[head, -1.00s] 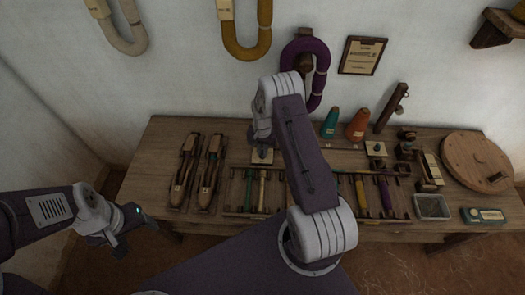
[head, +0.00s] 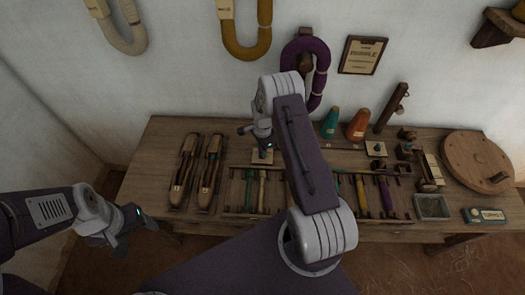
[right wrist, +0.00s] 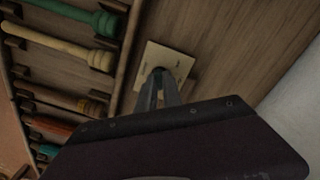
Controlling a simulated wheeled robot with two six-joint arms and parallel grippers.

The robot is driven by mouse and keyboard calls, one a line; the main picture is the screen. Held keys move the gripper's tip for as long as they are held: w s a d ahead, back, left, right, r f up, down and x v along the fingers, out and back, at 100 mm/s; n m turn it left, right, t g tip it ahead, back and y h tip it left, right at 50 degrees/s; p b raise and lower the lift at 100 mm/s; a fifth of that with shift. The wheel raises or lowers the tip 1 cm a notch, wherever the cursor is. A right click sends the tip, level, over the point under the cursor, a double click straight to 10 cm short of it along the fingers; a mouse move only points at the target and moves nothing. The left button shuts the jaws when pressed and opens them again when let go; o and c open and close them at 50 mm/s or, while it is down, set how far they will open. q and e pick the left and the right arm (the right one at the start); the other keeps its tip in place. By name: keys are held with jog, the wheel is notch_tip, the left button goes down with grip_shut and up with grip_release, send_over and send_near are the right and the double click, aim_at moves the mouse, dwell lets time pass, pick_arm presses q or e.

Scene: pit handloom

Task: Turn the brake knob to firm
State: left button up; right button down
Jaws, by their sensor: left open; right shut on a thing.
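The brake knob (right wrist: 159,72) is a small dark knob on a square pale plate (right wrist: 178,62) fixed to the wooden bench. In the right wrist view my right gripper (right wrist: 158,80) is shut on the knob, and its fingers hide most of it. In the head view the plate (head: 262,158) lies at the bench's middle left, under my right gripper (head: 262,147). The knob's setting cannot be read. My left gripper (head: 140,232) is open and empty, left of the bench and away from it.
Two wooden shuttles (head: 210,172) lie left of the plate. A rack of coloured bobbins (head: 262,190) is just in front of it. A second pale plate (head: 376,149), coloured cones (head: 357,125) and a round wooden disc (head: 476,161) are further right.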

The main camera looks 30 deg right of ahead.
jog(key=shift+m, duration=0.5)
jog(key=c, duration=1.5)
grip_release()
notch_tip(320, 180, up, 9)
